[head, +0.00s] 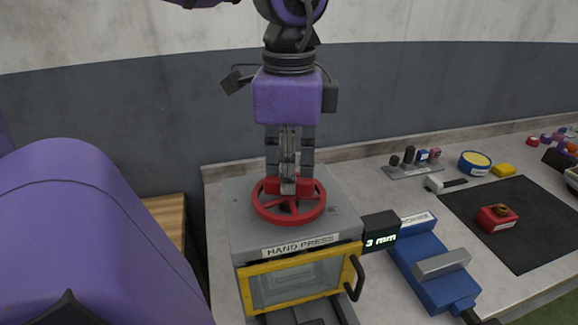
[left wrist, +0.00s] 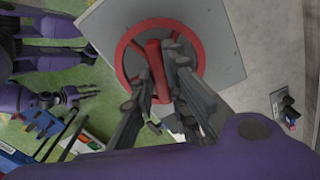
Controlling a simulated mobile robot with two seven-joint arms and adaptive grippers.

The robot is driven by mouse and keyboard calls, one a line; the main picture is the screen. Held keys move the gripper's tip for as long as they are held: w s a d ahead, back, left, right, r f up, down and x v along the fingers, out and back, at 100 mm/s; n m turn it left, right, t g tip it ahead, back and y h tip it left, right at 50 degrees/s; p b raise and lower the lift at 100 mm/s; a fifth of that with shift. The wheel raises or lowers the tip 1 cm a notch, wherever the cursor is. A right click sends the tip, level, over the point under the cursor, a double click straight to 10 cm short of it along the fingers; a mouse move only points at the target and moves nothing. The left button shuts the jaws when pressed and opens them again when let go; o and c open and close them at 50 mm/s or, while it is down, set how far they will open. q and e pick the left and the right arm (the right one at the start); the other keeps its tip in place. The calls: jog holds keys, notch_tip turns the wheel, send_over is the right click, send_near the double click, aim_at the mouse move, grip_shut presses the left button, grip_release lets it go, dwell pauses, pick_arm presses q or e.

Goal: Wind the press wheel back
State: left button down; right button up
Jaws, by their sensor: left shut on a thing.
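The red press wheel (head: 318,208) lies flat on top of the grey hand press (head: 240,225), which is labelled HAND PRESS. A raised red bar crosses the middle of the wheel. My left gripper (head: 289,186) comes straight down from above and is shut on this bar, a finger on each side. In the left wrist view the wheel (left wrist: 121,60) shows with the fingers (left wrist: 164,80) against its red bar (left wrist: 155,62). A dark display on the press (head: 381,240) reads 3 mm. My right gripper (left wrist: 78,97) shows small at the left of the wrist view; its jaws are unclear.
The press front has a yellow-framed window (head: 290,284) with a black handle (head: 356,278). A blue vise (head: 415,253) stands to its right. A black mat (head: 477,213) carries a red block (head: 497,218). Small tools (head: 411,165) stand in a rack at the back.

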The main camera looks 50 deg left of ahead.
pick_arm(q)
jog(key=shift+r+n, duration=0.1)
jog(key=shift+n, duration=1)
jog(key=c, duration=1.7)
grip_release()
notch_tip(320, 180, up, 12)
jog(key=shift+f, duration=0.1)
